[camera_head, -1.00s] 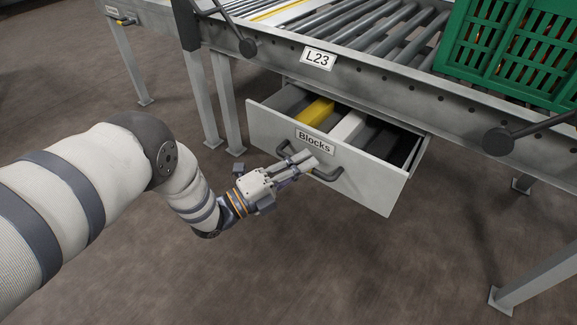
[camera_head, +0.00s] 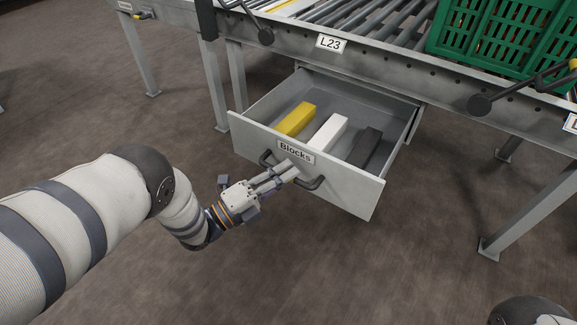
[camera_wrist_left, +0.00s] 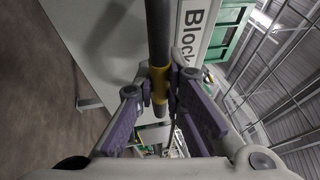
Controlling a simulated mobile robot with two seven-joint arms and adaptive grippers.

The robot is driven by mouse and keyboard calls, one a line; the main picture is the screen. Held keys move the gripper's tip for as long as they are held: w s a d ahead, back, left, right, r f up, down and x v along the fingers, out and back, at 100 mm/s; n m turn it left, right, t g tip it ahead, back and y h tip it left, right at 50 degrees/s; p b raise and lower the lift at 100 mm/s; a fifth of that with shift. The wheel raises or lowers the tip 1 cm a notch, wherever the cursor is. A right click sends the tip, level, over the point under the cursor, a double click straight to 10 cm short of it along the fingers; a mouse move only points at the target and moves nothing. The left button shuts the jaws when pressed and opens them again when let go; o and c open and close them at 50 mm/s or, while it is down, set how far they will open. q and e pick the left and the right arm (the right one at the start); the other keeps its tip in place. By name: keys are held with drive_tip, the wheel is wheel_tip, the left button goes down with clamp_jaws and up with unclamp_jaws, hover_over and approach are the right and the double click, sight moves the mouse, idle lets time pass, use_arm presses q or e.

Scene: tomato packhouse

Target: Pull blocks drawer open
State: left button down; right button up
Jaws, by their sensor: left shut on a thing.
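The blocks drawer (camera_head: 347,188) hangs under the conveyor and stands well open. Its grey front carries the "Blocks" label (camera_head: 296,152) and a dark bar handle (camera_head: 312,184). A yellow block (camera_head: 296,119), a white block (camera_head: 327,133) and a dark grey block (camera_head: 365,147) lie inside, apart from each other. My left gripper (camera_head: 285,171) is shut on the handle, in front of the drawer. In the left wrist view the handle bar (camera_wrist_left: 158,35) runs down between the two fingers, beside the drawer front (camera_wrist_left: 88,38). My right gripper is out of view.
The roller conveyor (camera_head: 375,68) with its "L23" label (camera_head: 331,42) runs above the drawer. A green crate (camera_head: 505,38) sits on it at the right. Metal legs (camera_head: 213,90) stand to the left and right. The floor (camera_head: 330,270) before the drawer is clear.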

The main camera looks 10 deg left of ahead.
use_arm(q)
drive_tip(key=shift+s+a, duration=0.1)
drive_tip(key=shift+s, duration=0.05)
drive_tip(key=c, duration=1.7)
unclamp_jaws()
drive_tip(key=shift+o, duration=0.2)
drive_tip(key=v, duration=1.2)
drive_tip(key=shift+f, duration=0.1)
